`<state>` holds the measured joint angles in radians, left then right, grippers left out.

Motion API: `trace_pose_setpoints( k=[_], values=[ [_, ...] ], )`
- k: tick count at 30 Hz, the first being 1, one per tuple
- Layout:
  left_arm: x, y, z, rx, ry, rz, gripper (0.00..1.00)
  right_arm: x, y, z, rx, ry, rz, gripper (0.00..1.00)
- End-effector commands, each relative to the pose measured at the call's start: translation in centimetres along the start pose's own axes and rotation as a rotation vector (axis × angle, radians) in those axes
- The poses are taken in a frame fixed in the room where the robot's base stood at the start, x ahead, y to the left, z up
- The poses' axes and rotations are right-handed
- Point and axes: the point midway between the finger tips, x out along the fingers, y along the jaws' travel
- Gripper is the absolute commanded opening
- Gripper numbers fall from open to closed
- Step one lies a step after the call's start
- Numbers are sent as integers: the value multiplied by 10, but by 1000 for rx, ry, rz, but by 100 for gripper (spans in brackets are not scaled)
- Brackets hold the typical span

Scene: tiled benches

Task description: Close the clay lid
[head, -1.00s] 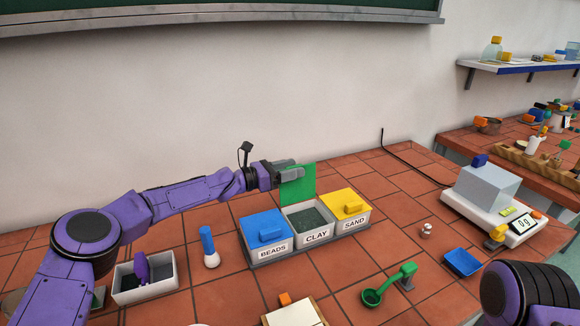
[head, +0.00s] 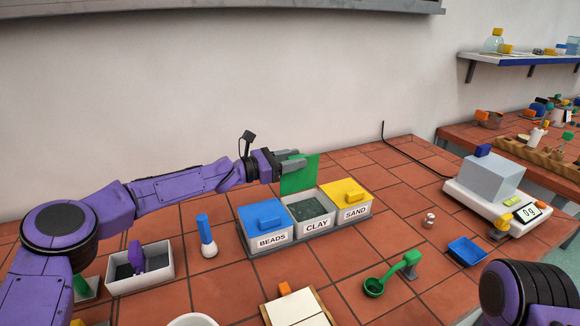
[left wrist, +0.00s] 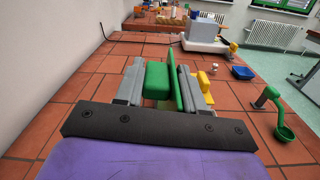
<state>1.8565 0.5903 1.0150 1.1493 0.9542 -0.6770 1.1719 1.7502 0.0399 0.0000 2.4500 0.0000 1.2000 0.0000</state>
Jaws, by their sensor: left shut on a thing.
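The green clay lid (head: 301,178) stands raised at the back of the open clay bin (head: 318,226), the middle one of three. The dark inside of the bin shows. My left gripper (head: 293,161) is shut on the lid near its upper edge. In the left wrist view my left gripper (left wrist: 160,85) has its fingers on either side of the green lid (left wrist: 173,82) and its thick block handle. The fingers hide part of the lid. My right gripper is out of view; only part of my right arm shows.
The blue beads lid (head: 262,213) and yellow sand lid (head: 341,189) lie closed on either side. A blue-topped bottle (head: 206,236) and grey tray (head: 118,286) stand left. A green scoop (head: 374,287), blue dish (head: 467,250) and scale (head: 490,212) stand right.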

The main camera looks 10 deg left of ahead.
Motion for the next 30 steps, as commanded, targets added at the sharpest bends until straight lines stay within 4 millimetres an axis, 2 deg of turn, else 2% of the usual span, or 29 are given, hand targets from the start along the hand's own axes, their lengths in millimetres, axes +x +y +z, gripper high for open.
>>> trace_pose_setpoints(
  k=[1,12,19,30],
  values=[
    [0,-6,-8,38,-1,-3,0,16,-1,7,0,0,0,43],
    [0,-34,-7,293,-1,-4,0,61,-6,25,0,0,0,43],
    [0,-43,-6,381,1,-3,0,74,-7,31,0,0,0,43],
    [0,-45,-4,414,2,-2,0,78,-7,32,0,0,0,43]
  ],
)
